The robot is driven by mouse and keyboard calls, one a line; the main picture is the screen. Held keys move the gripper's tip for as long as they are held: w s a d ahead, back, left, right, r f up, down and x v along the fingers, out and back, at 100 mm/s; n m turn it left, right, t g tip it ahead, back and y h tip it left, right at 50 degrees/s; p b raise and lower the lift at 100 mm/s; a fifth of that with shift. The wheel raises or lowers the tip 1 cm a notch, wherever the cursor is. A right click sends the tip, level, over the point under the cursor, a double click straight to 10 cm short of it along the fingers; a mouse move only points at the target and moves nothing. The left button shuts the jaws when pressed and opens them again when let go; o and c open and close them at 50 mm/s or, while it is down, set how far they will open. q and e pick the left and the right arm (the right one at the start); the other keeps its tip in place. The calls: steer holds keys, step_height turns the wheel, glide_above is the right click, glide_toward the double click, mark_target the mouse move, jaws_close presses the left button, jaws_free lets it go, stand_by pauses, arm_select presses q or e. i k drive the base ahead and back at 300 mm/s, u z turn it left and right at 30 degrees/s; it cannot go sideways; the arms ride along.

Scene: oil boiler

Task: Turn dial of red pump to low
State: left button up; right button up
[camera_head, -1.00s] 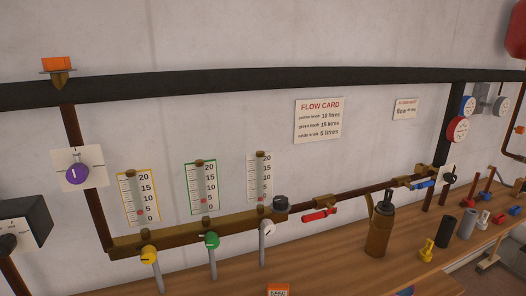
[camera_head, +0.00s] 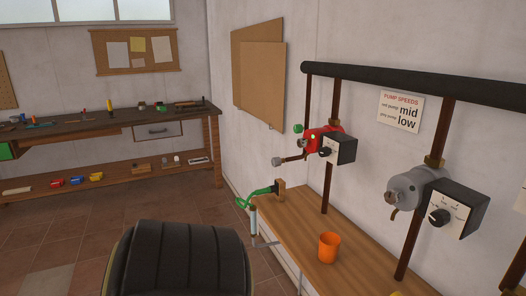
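The red pump (camera_head: 316,138) hangs on a brown vertical pipe, right of the picture's middle. A black box with a pale front panel (camera_head: 338,150) is attached to its right side. The dial (camera_head: 325,151) is a small dark round knob on that panel. Its marks and pointer are too small to read. Neither of my grippers is in view.
A grey pump (camera_head: 409,190) with a similar dial box (camera_head: 458,212) stands at the right. A PUMP SPEEDS card (camera_head: 401,112) shows "mid" above "low". A wooden bench (camera_head: 300,232) below holds an orange cup (camera_head: 329,247). A black padded seat (camera_head: 182,262) is in front.

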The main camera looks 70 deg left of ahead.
mark_target(323, 152)
steer(key=u, duration=3.25)
steer(key=i, duration=2.9)
steer(key=z, duration=3.55)
